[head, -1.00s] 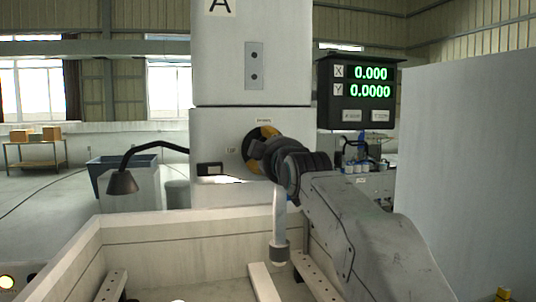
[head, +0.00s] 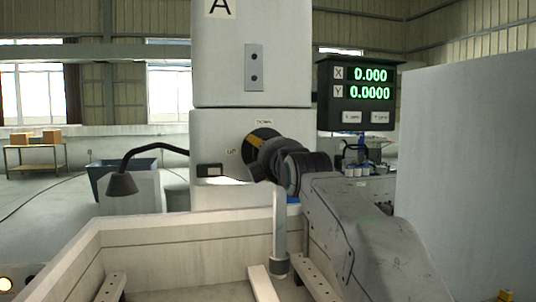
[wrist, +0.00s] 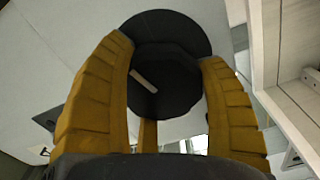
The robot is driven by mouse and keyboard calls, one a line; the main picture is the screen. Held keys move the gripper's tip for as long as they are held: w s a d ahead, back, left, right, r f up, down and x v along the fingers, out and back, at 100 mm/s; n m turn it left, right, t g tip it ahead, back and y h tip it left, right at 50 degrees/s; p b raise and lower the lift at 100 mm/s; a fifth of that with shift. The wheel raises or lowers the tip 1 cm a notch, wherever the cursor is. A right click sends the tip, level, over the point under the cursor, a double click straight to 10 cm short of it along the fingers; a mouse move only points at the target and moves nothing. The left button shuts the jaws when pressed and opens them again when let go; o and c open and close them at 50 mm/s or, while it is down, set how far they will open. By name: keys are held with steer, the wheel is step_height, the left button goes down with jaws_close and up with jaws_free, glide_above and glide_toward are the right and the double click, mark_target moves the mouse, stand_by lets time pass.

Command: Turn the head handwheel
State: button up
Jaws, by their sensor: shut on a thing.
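The head handwheel is a dark round disc (head: 262,133) on the front of the pale machine head, mostly hidden by my arm in the head view. In the wrist view its dark wide disc (wrist: 172,27) lies behind a dark faceted hub with a short pale mark (wrist: 143,80). My gripper (wrist: 166,62) has yellow ribbed fingers on both sides of this hub and is shut on it. In the head view only one yellow finger (head: 255,142) of it shows clearly.
A black gooseneck lamp (head: 122,184) stands at the left. A pale open tank (head: 175,232) lies below, and a large grey panel (head: 465,170) closes the right side.

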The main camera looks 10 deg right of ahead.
steer(key=shift+n, duration=0.3)
stand_by(0.4)
steer(key=o, duration=1.2)
steer(key=shift+s, duration=0.1)
steer(key=shift+s, duration=5.95)
